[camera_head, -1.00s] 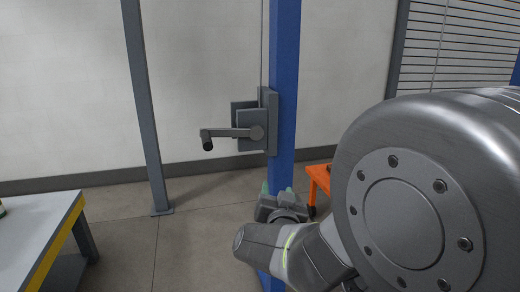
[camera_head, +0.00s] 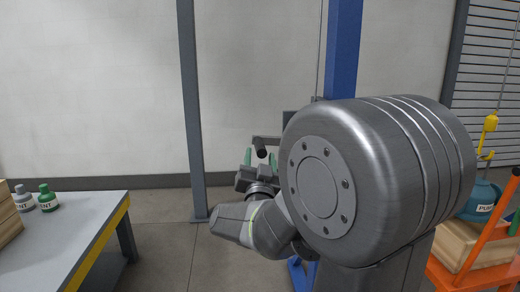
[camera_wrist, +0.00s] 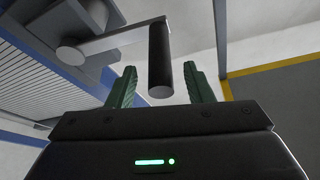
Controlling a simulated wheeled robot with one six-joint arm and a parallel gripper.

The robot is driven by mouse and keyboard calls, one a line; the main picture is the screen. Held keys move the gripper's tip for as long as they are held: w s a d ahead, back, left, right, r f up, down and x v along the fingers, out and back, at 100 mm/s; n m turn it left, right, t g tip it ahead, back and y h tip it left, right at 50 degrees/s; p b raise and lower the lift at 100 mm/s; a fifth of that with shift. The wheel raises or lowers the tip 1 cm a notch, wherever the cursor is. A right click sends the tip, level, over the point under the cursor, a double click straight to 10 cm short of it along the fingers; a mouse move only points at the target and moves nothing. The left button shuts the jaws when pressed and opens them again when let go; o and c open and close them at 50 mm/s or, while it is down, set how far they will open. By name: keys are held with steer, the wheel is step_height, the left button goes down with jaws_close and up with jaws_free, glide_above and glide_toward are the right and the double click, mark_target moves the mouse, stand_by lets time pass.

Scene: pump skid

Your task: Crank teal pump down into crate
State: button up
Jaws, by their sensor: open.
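The winch crank has a grey arm (camera_wrist: 110,42) and a dark cylindrical handle (camera_wrist: 160,62); the handle also shows in the head view (camera_head: 261,153). My gripper (camera_wrist: 160,88) is open, its green fingers on either side of the handle's end in the wrist view, with gaps visible. In the head view my gripper (camera_head: 262,160) is just below the handle. The teal pump (camera_head: 480,200) sits low at the right, at the wooden crate (camera_head: 462,246), under a yellow hook (camera_head: 490,123). My arm hides most of the winch body. I cannot tell whether the pump rests on the crate floor.
The blue post (camera_head: 343,50) stands behind my arm. A grey post (camera_head: 190,110) is left of the crank. A table (camera_head: 65,230) with bottles is at the left. An orange cart (camera_head: 490,275) carries the crate. Floor between table and post is clear.

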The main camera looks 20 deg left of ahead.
mark_target(260, 139)
steer(key=shift+x, duration=2.15)
steer(key=shift+c, duration=0.5)
steer(key=shift+f, duration=0.1)
jaws_close()
